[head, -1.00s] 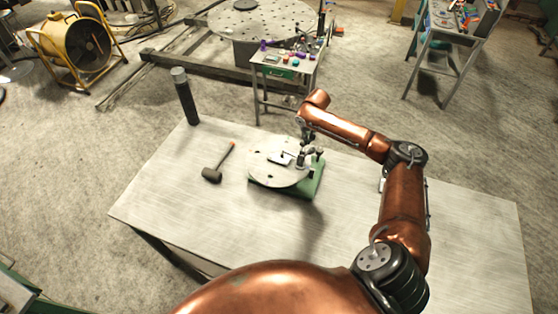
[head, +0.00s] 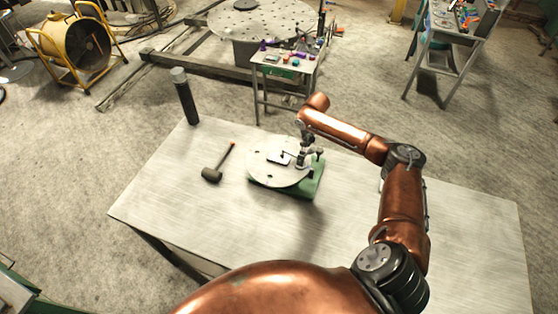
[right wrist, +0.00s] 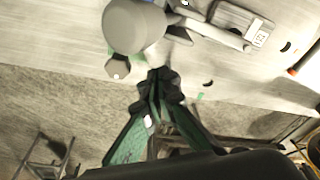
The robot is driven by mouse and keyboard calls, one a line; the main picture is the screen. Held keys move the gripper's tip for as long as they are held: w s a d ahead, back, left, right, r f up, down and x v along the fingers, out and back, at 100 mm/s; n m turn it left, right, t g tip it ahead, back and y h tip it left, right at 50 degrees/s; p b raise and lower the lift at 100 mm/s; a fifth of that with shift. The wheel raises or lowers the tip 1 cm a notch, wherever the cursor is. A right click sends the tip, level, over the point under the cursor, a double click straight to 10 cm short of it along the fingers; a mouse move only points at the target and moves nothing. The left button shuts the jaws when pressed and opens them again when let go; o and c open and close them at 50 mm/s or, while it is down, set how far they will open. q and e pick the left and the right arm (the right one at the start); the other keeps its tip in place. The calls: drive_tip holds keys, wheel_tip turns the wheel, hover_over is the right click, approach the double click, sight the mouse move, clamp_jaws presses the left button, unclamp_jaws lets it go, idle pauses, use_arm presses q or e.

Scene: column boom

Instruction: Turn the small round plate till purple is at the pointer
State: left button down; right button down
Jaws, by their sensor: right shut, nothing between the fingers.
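The round grey plate (head: 270,170) sits on a green base (head: 306,187) on the workbench. It carries a small flat rectangular piece and some small dark marks. No purple mark or pointer can be made out. My right gripper (head: 304,160) is low at the plate's right side, partly hiding the fittings there. In the right wrist view its fingers (right wrist: 160,82) are together, with nothing between them, close to a grey round-topped post (right wrist: 135,25) and a small hexagonal knob (right wrist: 118,68). I cannot tell whether they touch anything. My left gripper is out of view.
A mallet (head: 212,175) lies left of the plate, and a dark upright cylinder (head: 186,100) stands at the bench's back left corner. The bench (head: 400,265) is clear in front and to the right. A small side table (head: 290,70) stands behind it.

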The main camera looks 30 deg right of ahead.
drive_tip(key=shift+f+b, duration=0.35)
drive_tip(key=shift+f, duration=1.55)
drive_tip(key=shift+w, duration=0.1)
drive_tip(key=shift+w+d+b, duration=0.2)
drive_tip(key=shift+w+b, duration=0.1)
drive_tip(key=shift+w, duration=0.45)
drive_tip(key=shift+w+d+b, duration=0.1)
drive_tip(key=shift+w+b, duration=0.35)
drive_tip(key=shift+w, duration=0.45)
drive_tip(key=shift+w+b, duration=0.5)
drive_tip(key=shift+w, duration=0.45)
